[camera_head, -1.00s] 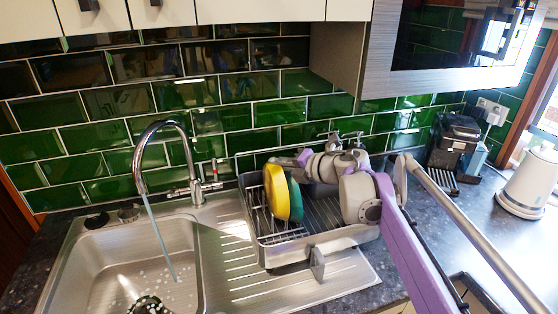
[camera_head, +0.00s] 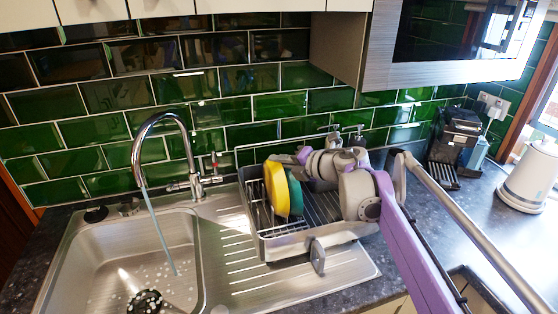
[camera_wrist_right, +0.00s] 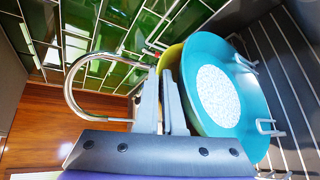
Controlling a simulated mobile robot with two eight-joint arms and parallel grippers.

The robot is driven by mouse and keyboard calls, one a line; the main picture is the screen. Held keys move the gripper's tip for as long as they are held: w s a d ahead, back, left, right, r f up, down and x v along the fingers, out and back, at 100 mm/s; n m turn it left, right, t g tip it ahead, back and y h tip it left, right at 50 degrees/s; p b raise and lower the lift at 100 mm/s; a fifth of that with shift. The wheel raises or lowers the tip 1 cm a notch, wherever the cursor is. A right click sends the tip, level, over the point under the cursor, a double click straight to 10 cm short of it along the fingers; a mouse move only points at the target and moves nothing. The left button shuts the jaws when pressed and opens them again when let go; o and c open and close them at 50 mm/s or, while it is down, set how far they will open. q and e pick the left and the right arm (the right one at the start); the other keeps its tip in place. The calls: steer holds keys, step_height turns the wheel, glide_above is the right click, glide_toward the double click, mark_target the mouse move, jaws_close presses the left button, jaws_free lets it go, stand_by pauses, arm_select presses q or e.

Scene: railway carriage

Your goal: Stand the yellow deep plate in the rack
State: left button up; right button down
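The yellow deep plate (camera_head: 276,188) stands upright on edge at the left side of the rack (camera_head: 330,236). A teal plate (camera_head: 296,194) stands close on its right. In the right wrist view the teal plate (camera_wrist_right: 240,85) hides most of the yellow plate (camera_wrist_right: 171,56). My right gripper (camera_wrist_right: 163,90) reaches in from the right behind the plates. Its two fingers are close together, one on each side of the yellow plate's rim, and look shut on it. The fingertips are hidden in the head view. My left gripper is not in view.
The sink (camera_head: 130,262) with a curved tap (camera_head: 138,150) lies left of the rack; water runs from the tap. A coffee machine (camera_head: 458,142) and a white kettle (camera_head: 528,180) stand at the right.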

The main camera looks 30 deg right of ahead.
steer(key=shift+f, duration=0.25)
steer(key=c, duration=1)
jaws_free()
steer(key=shift+a, duration=0.1)
steer(key=shift+o, duration=0.2)
steer(key=shift+s, duration=0.1)
steer(key=shift+s, duration=0.1)
steer(key=v, duration=1)
steer(key=shift+s+r, duration=0.25)
